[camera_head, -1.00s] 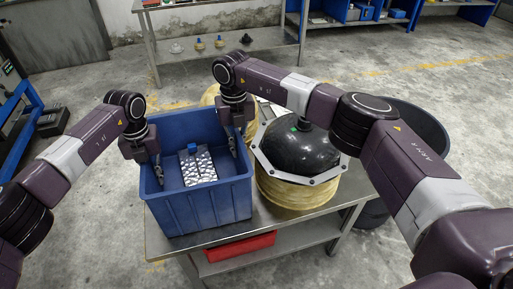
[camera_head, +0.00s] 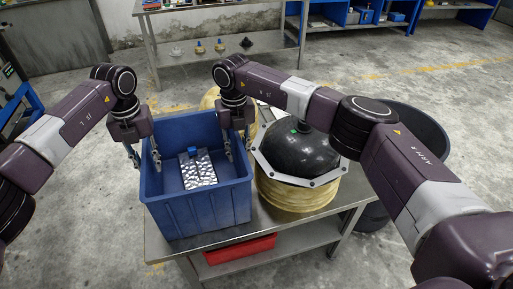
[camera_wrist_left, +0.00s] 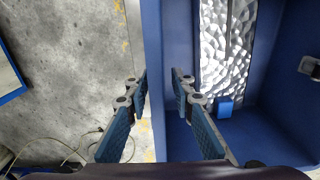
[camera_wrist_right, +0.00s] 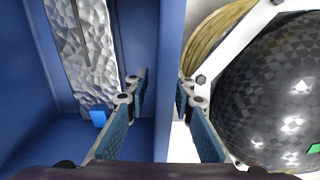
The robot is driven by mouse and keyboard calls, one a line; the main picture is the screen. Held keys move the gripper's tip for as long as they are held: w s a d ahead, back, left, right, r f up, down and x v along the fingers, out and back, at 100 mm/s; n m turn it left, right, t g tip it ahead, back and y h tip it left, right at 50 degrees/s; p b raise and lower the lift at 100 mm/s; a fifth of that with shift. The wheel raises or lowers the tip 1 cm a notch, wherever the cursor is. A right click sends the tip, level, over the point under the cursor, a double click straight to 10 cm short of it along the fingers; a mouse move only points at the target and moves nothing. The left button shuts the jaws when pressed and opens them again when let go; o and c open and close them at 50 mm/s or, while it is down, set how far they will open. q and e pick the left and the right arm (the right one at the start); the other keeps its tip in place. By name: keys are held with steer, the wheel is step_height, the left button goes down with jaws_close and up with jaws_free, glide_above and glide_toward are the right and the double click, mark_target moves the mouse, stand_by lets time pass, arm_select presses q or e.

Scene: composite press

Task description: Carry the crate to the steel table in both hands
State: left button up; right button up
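The blue crate (camera_head: 200,212) stands upright at the front left of a metal-topped table (camera_head: 266,222). Inside it lies a shiny, dimpled silver block (camera_head: 198,170) with a small blue part. My left gripper (camera_head: 144,158) is open, its fingers on either side of the crate's left wall; the left wrist view shows the wall (camera_wrist_left: 154,50) between them. My right gripper (camera_head: 238,143) is open, its fingers astride the right wall; this wall (camera_wrist_right: 171,50) shows in the right wrist view. Whether either finger pair touches the wall is unclear.
A black dome with a pale rim (camera_head: 300,155) sits on a tan round stack (camera_head: 297,195) close right of the crate. A red bin (camera_head: 240,248) is on the lower shelf. Another metal table (camera_head: 220,44) stands at the back, with floor between.

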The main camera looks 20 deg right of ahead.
mark_target(145, 155)
arm_select(q)
step_height(145, 155, up, 4)
steer(key=shift+r, duration=0.4)
arm_select(e)
steer(key=shift+r, duration=0.3)
step_height(145, 155, up, 11)
steer(key=shift+r, duration=0.2)
arm_select(q)
steer(key=shift+r, duration=0.15)
arm_select(e)
steer(key=shift+r, duration=0.1)
